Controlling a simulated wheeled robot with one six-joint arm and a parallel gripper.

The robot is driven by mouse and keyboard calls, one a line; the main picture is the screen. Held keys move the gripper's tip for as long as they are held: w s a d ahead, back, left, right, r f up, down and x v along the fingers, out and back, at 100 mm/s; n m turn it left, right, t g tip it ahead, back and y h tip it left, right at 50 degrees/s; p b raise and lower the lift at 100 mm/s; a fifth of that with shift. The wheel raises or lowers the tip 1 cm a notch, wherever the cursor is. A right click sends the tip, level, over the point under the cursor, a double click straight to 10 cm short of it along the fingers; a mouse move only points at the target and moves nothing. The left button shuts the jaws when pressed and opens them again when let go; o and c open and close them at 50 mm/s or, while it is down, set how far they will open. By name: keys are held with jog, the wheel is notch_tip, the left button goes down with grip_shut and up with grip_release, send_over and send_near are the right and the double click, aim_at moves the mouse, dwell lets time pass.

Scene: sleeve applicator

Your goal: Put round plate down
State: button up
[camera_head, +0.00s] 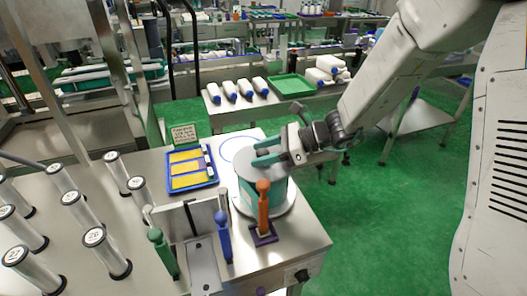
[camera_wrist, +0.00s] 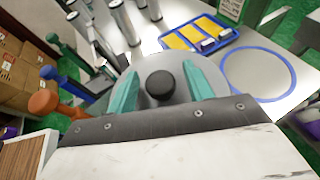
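The round plate (camera_head: 247,165) is a grey disc with a dark knob. My gripper (camera_head: 262,152) has teal fingers, also seen in the wrist view (camera_wrist: 163,88). They are spread, with a visible gap on each side of the knob. The plate's near edge is hidden by the gripper body in the wrist view.
A blue tray (camera_head: 214,176) with yellow pieces lies to the left. Orange (camera_head: 263,205), blue (camera_head: 222,235) and green (camera_head: 160,252) handled tools stand in front. Several metal cylinders (camera_head: 107,250) stand at left.

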jog(key=shift+r, duration=0.2)
jog(key=r+v, duration=0.1)
jog(key=v, duration=1.1)
jog(key=s+d+r+n+h, duration=0.2)
jog(key=s+d+n+h, duration=0.2)
jog(key=s+n, duration=0.2)
jog(key=s+d+r+n+h, duration=0.2)
jog(key=s+d+n+h, duration=0.2)
jog(key=s, duration=0.7)
jog(key=s+d+r+n+h, duration=0.1)
jog(key=s+d+n+h, duration=0.3)
jog(key=s+n, duration=0.5)
jog(key=shift+r+h, duration=0.4)
jog(key=shift+h, duration=0.3)
